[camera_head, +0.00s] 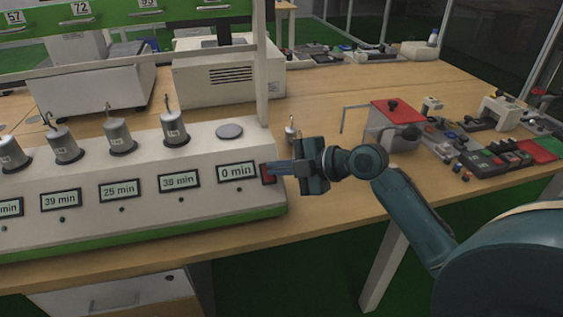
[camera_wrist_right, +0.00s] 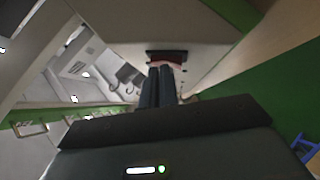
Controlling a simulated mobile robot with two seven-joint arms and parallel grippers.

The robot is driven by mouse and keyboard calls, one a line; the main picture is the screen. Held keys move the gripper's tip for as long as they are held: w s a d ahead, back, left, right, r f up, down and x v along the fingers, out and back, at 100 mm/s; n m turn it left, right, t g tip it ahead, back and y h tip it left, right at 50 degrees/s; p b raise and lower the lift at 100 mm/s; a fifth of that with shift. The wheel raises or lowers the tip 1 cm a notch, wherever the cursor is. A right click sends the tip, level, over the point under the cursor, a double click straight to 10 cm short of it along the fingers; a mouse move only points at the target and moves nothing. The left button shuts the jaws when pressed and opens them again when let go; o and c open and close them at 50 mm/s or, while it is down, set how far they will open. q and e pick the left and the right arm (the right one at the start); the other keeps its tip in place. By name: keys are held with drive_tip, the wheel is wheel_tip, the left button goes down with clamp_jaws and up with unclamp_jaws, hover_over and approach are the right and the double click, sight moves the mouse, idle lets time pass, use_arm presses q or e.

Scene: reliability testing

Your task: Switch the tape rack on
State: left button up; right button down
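The tape rack (camera_head: 103,186) is a long pale box with a green base strip, standing on the wooden table at the left in the head view. Its front has several timer displays; the rightmost display (camera_head: 237,172) reads 0 min. A red switch (camera_head: 268,174) in a dark frame sits at the right end of the front. In the right wrist view the switch (camera_wrist_right: 166,57) is straight ahead of the fingers. My right gripper (camera_head: 272,169) has its fingers together and empty, with the tips at the switch; I cannot tell whether they touch it. My left gripper is not in view.
Metal cylinders with hooks (camera_head: 174,128) stand on the rack, and one small weight (camera_head: 291,132) stands behind my right gripper. A red-topped device (camera_head: 394,112) and a cluttered control board (camera_head: 495,155) are to the right. The table front between them is clear.

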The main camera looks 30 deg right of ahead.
drive_tip(key=shift+w+d+f+b, duration=0.1)
drive_tip(key=shift+w+f+b, duration=0.1)
drive_tip(key=shift+b, duration=0.35)
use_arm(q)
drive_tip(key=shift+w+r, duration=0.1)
use_arm(e)
drive_tip(key=shift+s, duration=0.1)
drive_tip(key=shift+r, duration=0.1)
drive_tip(key=shift+r, duration=0.1)
drive_tip(key=shift+w+r+p, duration=0.2)
drive_tip(key=shift+r+p, duration=0.3)
drive_tip(key=shift+r, duration=0.1)
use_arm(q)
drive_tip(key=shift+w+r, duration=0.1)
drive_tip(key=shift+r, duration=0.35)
